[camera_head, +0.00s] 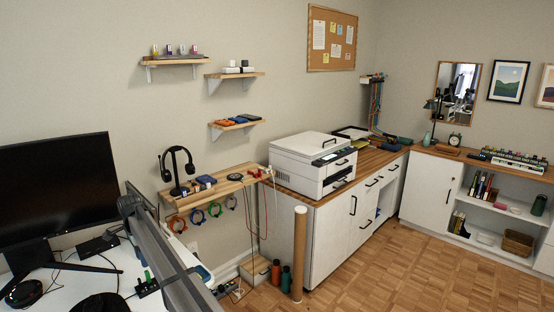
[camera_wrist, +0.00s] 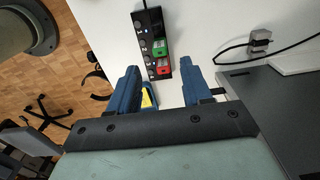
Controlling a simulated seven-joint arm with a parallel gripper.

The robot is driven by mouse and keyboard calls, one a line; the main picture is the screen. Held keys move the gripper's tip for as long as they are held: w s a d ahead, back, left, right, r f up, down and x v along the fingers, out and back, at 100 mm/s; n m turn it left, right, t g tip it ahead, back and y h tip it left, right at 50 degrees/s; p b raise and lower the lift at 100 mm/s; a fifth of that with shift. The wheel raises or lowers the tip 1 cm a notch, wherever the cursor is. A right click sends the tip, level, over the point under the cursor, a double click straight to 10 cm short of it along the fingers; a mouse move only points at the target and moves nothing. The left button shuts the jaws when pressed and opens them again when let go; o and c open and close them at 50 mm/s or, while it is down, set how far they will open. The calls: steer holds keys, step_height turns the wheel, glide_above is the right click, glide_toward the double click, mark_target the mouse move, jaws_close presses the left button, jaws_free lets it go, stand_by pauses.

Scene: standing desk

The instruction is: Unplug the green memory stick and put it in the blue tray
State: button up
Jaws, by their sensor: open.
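The green memory stick (camera_wrist: 159,47) sits in a black hub (camera_wrist: 150,22) on the white desk. A red stick (camera_wrist: 163,69) is in the same hub, at its near end. The green stick stands up from the hub in the head view (camera_head: 148,276). In the wrist view my gripper (camera_wrist: 160,72) is open, its two blue fingers spread either side of the hub's near end, with nothing held. The green stick lies just beyond the fingertips. A blue-edged item (camera_head: 204,273) shows partly behind a grey bar in the head view; I cannot tell if it is the blue tray.
A small blue and yellow item (camera_wrist: 148,97) lies between the fingers in the wrist view. A grey connector (camera_wrist: 261,42) with a black cable lies to the right. A black monitor (camera_head: 58,190) stands on the desk's left.

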mark_target(146, 271)
steer(key=shift+f, duration=4.5)
steer(key=shift+c, duration=0.5)
jaws_close()
steer(key=shift+r, duration=0.4)
steer(key=shift+r, duration=2.65)
